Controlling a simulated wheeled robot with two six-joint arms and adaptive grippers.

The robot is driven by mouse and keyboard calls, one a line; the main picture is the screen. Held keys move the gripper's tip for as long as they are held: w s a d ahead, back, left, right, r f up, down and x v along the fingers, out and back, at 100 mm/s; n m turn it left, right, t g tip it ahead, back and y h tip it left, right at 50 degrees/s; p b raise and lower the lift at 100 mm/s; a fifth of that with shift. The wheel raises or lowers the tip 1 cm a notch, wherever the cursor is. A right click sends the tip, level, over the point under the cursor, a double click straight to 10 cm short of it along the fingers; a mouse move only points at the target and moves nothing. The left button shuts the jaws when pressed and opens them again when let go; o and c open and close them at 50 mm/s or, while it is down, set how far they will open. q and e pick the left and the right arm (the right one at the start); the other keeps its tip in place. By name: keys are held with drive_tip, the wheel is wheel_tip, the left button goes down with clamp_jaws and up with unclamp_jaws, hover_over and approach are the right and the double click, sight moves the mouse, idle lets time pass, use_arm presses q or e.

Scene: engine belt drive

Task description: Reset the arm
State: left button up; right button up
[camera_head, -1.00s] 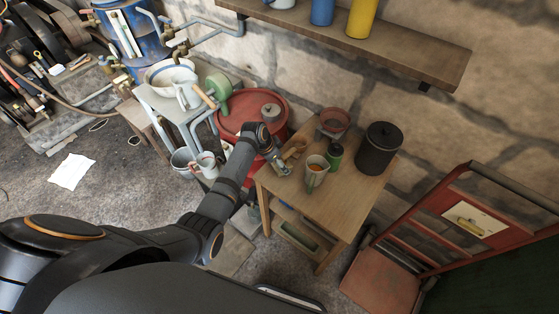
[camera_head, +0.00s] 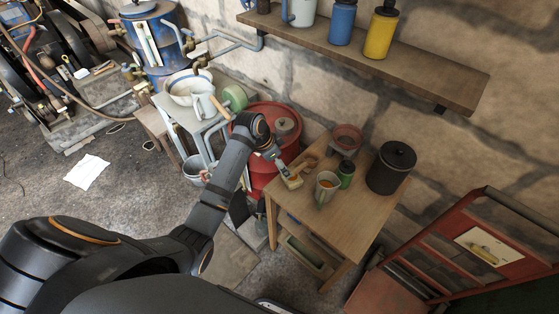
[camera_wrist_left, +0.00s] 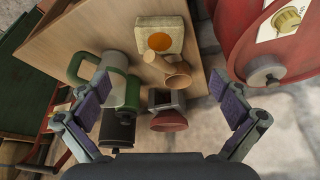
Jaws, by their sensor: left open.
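My left arm reaches across the head view to the small wooden table (camera_head: 315,232). My left gripper (camera_head: 283,167) is at the table's left end. In the left wrist view my left gripper (camera_wrist_left: 165,105) is open, its two fingers wide apart with nothing held between them. Beyond the fingers in that view are a pale block with an orange spot (camera_wrist_left: 160,38), a wooden piece (camera_wrist_left: 170,70) and a reddish bowl (camera_wrist_left: 168,122). A mug (camera_wrist_left: 112,68) and a green container (camera_wrist_left: 132,92) stand near the left finger. My right gripper is not in view.
On the table stand a mug (camera_head: 326,188), a green jar (camera_head: 346,173), a red bowl (camera_head: 347,138) and a black pot (camera_head: 390,168). A red drum (camera_head: 270,118) stands close behind my gripper.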

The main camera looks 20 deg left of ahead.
use_arm(q)
drive_tip(key=shift+s+a+r, duration=0.15)
drive_tip(key=shift+s+r, duration=0.05)
drive_tip(key=shift+r, duration=0.4)
